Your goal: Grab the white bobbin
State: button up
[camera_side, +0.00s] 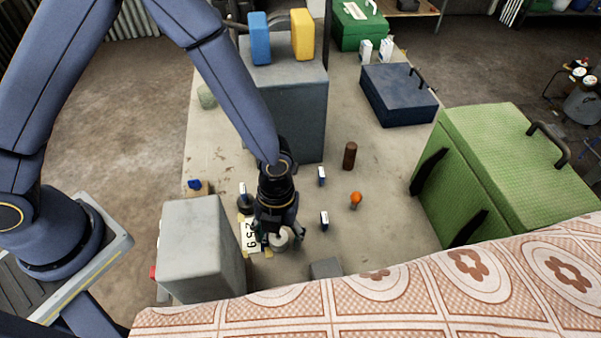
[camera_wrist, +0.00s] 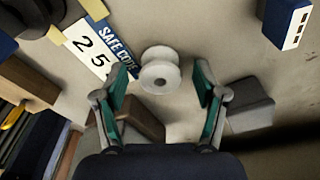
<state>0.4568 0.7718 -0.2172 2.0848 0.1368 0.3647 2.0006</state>
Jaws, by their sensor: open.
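The white bobbin (camera_wrist: 160,72) stands on the worktop, its round top flange with a centre hole facing the wrist camera. In the side view the white bobbin (camera_side: 280,240) shows just below my gripper's fingers and is partly covered by them. My gripper (camera_wrist: 208,92) is open, with its teal-padded fingers on either side of the bobbin's near edge in the wrist view and gaps between them and the bobbin. In the side view my gripper (camera_side: 281,236) points down at the bobbin.
A "SAFE CODE" card (camera_wrist: 97,45) lies left of the bobbin. A blue-and-white block (camera_side: 324,220) stands to its right, and a grey block (camera_side: 326,268) lies nearby. A tall grey box (camera_side: 200,245) stands on the left. A patterned cloth (camera_side: 400,305) covers the front foreground.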

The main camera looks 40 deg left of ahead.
jog(key=shift+f, duration=0.15)
jog(key=shift+c, duration=0.2)
jog(key=c, duration=1)
